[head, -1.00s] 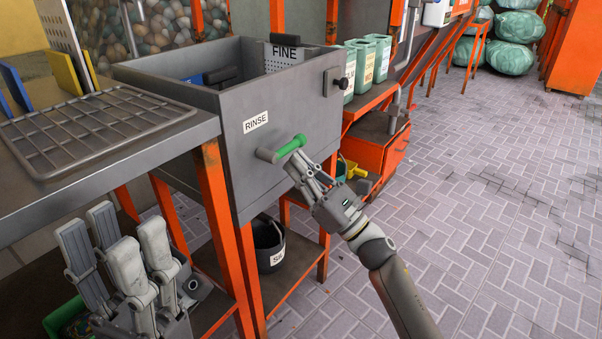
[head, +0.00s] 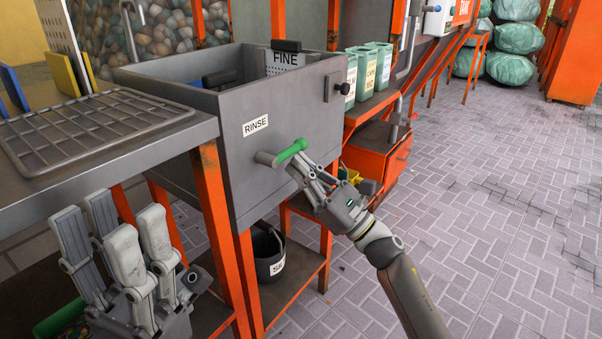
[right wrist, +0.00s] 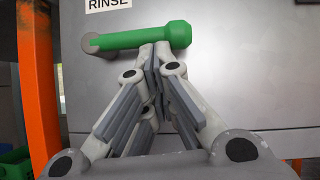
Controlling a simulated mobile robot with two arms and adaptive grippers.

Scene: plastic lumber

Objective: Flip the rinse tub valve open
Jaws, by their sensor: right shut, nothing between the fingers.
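The rinse tub (head: 285,115) is a grey metal box labelled RINSE. Its valve has a green handle (head: 292,150) on a grey stub low on the tub's front face. In the right wrist view the handle (right wrist: 140,39) lies nearly level, pointing right from the round stub. My right gripper (head: 297,160) is shut and empty. Its fingertips (right wrist: 155,48) are right under the handle's middle and seem to touch it; exact contact is hard to tell. My left gripper (head: 110,220) is open and empty, fingers up, at the lower left, beside the bench with the rack.
A grey drying rack (head: 90,128) lies on the bench at left. A dark bucket (head: 268,252) stands on the shelf under the tub. Green bins (head: 375,68) stand behind at the right. The paved floor (head: 500,210) at right is clear.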

